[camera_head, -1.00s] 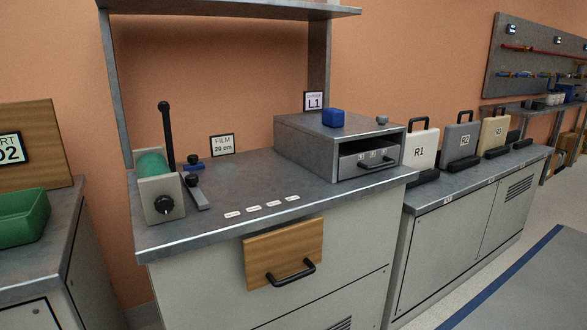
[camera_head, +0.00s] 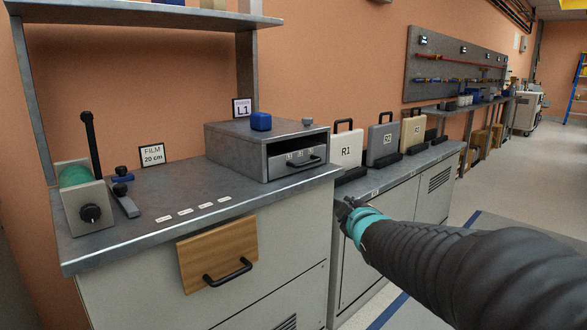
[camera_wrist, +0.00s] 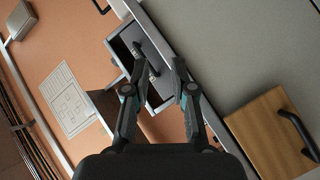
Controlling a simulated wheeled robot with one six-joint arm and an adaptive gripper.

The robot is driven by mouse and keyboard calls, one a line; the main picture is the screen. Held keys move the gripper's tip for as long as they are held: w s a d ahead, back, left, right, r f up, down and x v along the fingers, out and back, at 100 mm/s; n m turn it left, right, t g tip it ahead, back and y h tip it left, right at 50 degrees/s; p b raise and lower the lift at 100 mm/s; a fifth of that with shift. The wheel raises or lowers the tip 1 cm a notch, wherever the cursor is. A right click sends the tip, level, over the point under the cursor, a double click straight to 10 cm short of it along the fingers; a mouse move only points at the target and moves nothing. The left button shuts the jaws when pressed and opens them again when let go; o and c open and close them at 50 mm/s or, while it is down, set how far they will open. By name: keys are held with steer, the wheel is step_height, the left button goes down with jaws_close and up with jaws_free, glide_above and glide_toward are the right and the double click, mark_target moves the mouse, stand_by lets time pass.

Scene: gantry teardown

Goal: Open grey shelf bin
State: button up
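A grey metal housing (camera_head: 232,147) stands on the bench top under the L1 sign. A grey bin (camera_head: 297,160) with a dark handle sits in its front opening. The bin looks shut, its front slightly recessed under the housing top. My gripper (camera_head: 343,208) is in front of the bench's right corner, lower than the bin and to its right. In the wrist view my gripper (camera_wrist: 163,68) has its two fingers apart with nothing held. The grey bin (camera_wrist: 157,52) shows beyond the fingertips, apart from them and partly hidden by them.
A blue block (camera_head: 261,121) rests on the housing. A wooden drawer front (camera_head: 218,255) with a black handle is on the bench face below. Cases such as R1 (camera_head: 346,147) stand to the right. A green roll holder (camera_head: 85,202) stands at the left.

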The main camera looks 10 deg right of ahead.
mark_target(310, 164)
steer(key=w+a+r+n+t+y, duration=0.1)
steer(key=w+n, duration=0.2)
steer(key=w, duration=0.4)
steer(key=w+a+r+n+t+y+p, duration=0.1)
steer(key=w+a+n+y, duration=0.1)
steer(key=w, duration=0.6)
steer(key=w+a+r+n+t+y, duration=0.1)
steer(key=w+r+n+t+y, duration=0.1)
steer(key=w, duration=0.5)
steer(key=shift+w+a+n, duration=0.25)
steer(key=shift+a+n, duration=0.15)
steer(key=shift+n, duration=0.4)
steer(key=shift+c, duration=0.3)
jaws_close()
